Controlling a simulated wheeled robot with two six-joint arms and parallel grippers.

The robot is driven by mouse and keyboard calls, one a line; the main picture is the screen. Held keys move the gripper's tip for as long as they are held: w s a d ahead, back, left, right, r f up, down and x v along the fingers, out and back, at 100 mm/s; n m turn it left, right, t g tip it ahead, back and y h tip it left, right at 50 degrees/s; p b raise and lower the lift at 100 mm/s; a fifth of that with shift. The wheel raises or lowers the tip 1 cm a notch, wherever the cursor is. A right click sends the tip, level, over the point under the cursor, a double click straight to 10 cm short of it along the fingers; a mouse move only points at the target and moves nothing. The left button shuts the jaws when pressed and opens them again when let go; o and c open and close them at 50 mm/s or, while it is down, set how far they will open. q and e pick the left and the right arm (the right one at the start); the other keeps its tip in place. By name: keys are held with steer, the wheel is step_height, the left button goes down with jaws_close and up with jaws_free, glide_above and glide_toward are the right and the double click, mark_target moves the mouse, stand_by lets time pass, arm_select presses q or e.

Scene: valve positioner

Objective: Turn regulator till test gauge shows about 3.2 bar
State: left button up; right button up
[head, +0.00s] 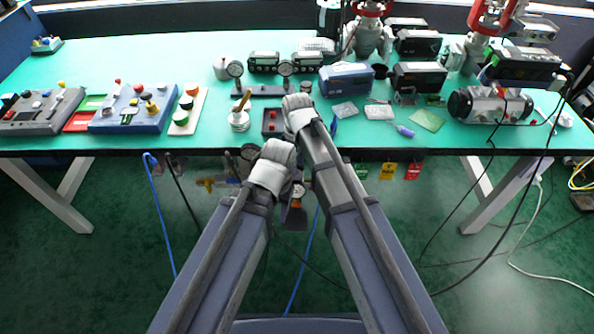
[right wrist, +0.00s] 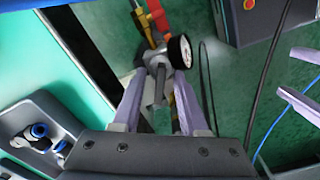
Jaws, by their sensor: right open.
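In the right wrist view my right gripper (right wrist: 160,108) is open, its two pale purple fingers on either side of a grey stem or knob (right wrist: 158,86) that looks like part of the regulator. I cannot tell whether the fingers touch it. A round white-faced gauge (right wrist: 180,52) sits just above, by red and yellow fittings (right wrist: 154,20); its reading is too small to make out. My left gripper (right wrist: 285,80) shows partly at the right edge, its fingers apart.
The green table (head: 130,65) holds a grey control box (head: 40,112), a blue box with buttons (head: 132,108), a white jar (head: 239,120) and a cylindrical actuator (head: 490,104). Coloured tags (head: 388,170) hang under its front edge. Hoses and cables run down to the floor.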

steer(key=shift+f, duration=0.1)
jaws_close()
stand_by(0.3)
